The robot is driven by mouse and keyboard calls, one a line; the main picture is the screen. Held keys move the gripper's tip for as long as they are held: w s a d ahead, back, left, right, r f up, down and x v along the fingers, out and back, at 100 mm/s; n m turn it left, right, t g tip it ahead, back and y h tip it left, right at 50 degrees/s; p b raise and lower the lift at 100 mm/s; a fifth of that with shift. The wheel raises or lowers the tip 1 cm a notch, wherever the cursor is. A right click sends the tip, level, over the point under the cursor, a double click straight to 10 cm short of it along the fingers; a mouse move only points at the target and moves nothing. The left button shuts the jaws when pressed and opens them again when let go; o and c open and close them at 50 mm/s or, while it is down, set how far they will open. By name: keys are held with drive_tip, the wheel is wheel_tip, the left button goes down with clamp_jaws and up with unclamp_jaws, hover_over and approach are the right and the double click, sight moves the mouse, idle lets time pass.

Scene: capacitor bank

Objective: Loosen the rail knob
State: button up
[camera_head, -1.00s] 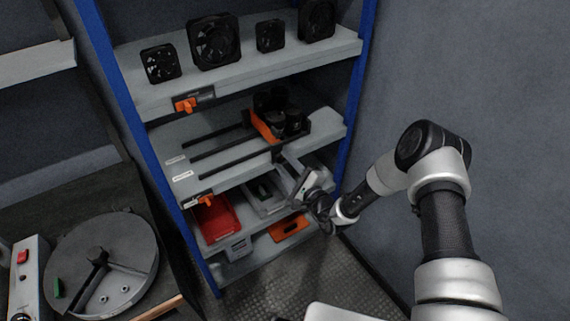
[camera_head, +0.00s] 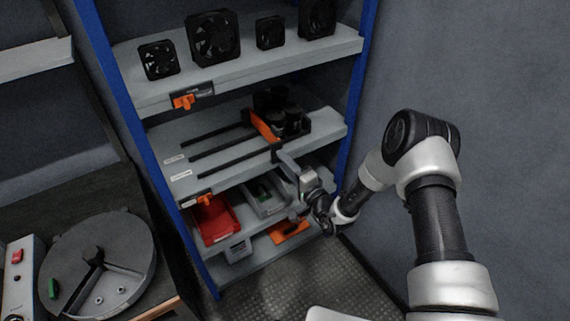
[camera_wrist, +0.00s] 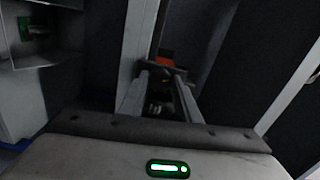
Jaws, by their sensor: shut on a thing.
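My gripper (camera_head: 279,156) reaches up to the front edge of the middle shelf, at the right end of a dark rail. In the wrist view its two fingers (camera_wrist: 163,76) are shut on a small dark knob (camera_wrist: 164,69), with an orange part just behind it. I take this to be the rail knob. In the head view the knob shows only as a dark spot (camera_head: 275,153) at the fingertips, mostly hidden. The orange and black carriage (camera_head: 263,127) sits on the shelf behind it, with dark cylinders on it.
Several black fans (camera_head: 213,38) stand on the top shelf (camera_head: 245,71). Orange clips sit on the shelf edges. A red bin (camera_head: 214,222) and grey bins are on the lower shelf, below my gripper. A blue post (camera_head: 352,105) rises close to the right.

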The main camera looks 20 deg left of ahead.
idle(0.5)
drive_tip(key=o, duration=1)
drive_tip(key=shift+o, duration=0.2)
drive_tip(key=v, duration=1.7)
drive_tip(key=shift+d, duration=0.25)
drive_tip(key=shift+s, duration=0.1)
